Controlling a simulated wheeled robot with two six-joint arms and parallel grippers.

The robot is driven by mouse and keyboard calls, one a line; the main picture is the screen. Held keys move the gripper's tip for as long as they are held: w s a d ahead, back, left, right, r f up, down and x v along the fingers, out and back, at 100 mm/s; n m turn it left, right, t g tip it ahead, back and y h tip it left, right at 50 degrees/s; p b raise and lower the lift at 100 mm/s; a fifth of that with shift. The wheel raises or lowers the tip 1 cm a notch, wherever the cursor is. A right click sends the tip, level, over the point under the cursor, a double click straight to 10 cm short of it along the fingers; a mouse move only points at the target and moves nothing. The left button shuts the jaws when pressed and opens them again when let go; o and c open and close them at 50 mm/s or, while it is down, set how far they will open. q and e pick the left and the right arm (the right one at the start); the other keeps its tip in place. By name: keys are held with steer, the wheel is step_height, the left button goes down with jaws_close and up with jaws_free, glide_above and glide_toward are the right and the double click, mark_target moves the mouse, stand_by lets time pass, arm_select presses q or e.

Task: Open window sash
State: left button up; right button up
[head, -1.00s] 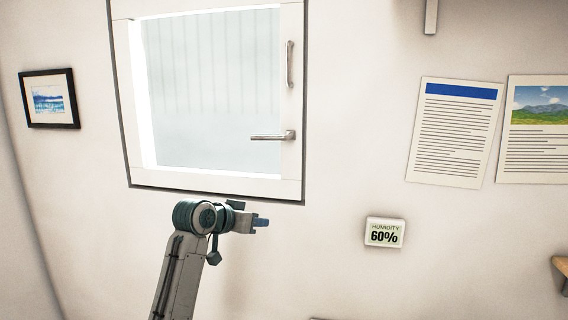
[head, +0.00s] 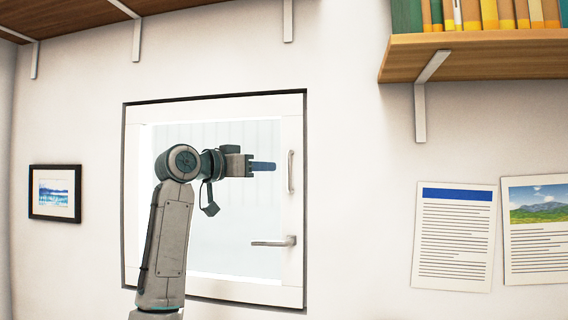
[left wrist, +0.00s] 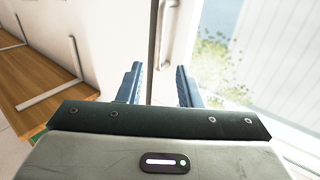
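The window sash (head: 296,125) is a white frame around a bright pane, set in the wall in the head view. I cannot tell if it is fully closed. A vertical pull handle (head: 290,171) is on its right side, with a horizontal lever handle (head: 272,241) below. My left gripper (head: 264,166) is in front of the pane, pointing right toward the pull handle. In the left wrist view, its blue fingers (left wrist: 158,72) are apart and empty, and the pull handle (left wrist: 154,40) stands ahead of the gap. My right gripper is not in view.
A wooden shelf with books (head: 480,55) juts out at the upper right, and another shelf (head: 60,15) is at the upper left. A small framed print (head: 54,193) hangs left of the window. Two printed sheets (head: 453,240) are on the right wall.

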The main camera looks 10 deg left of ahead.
mark_target(285, 167)
arm_select(q)
steer(key=p+x, duration=0.4)
steer(key=x, duration=0.4)
steer(key=shift+d+r, duration=0.1)
jaws_close()
